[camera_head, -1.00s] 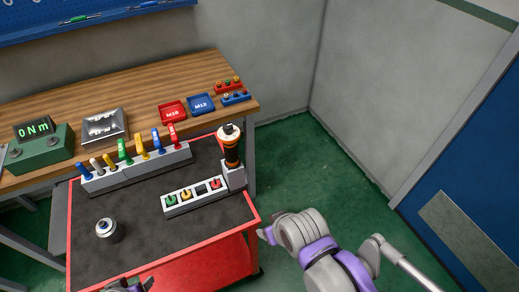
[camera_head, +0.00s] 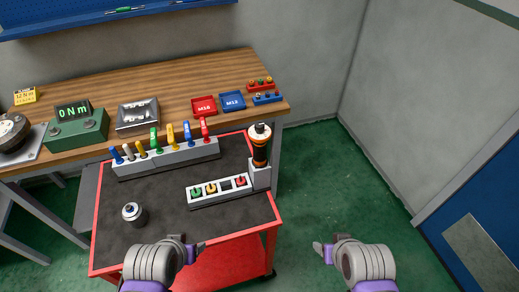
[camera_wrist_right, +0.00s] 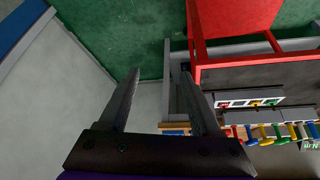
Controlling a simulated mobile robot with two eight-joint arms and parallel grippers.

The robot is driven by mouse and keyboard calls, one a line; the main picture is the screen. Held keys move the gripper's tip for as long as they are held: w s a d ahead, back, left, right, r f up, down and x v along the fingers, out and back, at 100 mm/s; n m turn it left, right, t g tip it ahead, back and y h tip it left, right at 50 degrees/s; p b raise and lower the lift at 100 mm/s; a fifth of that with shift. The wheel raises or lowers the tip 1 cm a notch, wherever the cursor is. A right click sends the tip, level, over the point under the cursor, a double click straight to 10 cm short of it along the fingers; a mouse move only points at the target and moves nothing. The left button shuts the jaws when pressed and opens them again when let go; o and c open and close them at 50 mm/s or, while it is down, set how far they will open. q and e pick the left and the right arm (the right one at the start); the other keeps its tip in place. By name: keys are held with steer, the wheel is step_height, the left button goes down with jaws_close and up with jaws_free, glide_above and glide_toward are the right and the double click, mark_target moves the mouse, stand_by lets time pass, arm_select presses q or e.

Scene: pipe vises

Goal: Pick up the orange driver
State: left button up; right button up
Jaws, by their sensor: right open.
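The orange driver (camera_head: 260,146) is black with an orange band and a pale top. It stands upright in a grey holder (camera_head: 260,174) at the right end of the red cart. My right gripper (camera_head: 322,252) is apart from it, low and to its right, beyond the cart's edge. The right wrist view shows this gripper (camera_wrist_right: 160,90) open, with nothing between its fingers; I cannot make out the driver there. My left gripper (camera_head: 197,250) is in front of the cart's near edge, apart from the driver; its finger gap is not clear.
Behind is a wooden bench (camera_head: 180,90) with a torque display (camera_head: 75,120) and trays. Green floor is free right of the cart.

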steer(key=shift+o, duration=1.8)
steer(key=w+d+r+t+h+b, duration=0.1)
steer(key=w+d+t+b, duration=0.1)
steer(key=w, duration=0.6)
steer(key=shift+m+t+h, duration=0.3)
steer(key=shift+m+t, duration=0.1)
steer(key=shift+t, duration=0.5)
steer(key=n+t+y+b, duration=0.5)
steer(key=n+t+y, duration=0.15)
steer(key=y, duration=0.25)
glide_toward(263, 150)
steer(key=w, duration=0.1)
steer(key=shift+m+t, duration=0.25)
steer(key=shift+m, duration=0.2)
steer(key=x, duration=0.5)
steer(key=shift+a, duration=0.2)
arm_select(q)
step_height(263, 150, down, 8)
steer(key=s, duration=0.2)
steer(key=shift+g, duration=0.3)
arm_select(e)
steer(key=shift+f+x, duration=0.1)
steer(key=shift+x, duration=1.3)
steer(key=shift+f+x, duration=0.15)
steer(key=shift+x, duration=1.25)
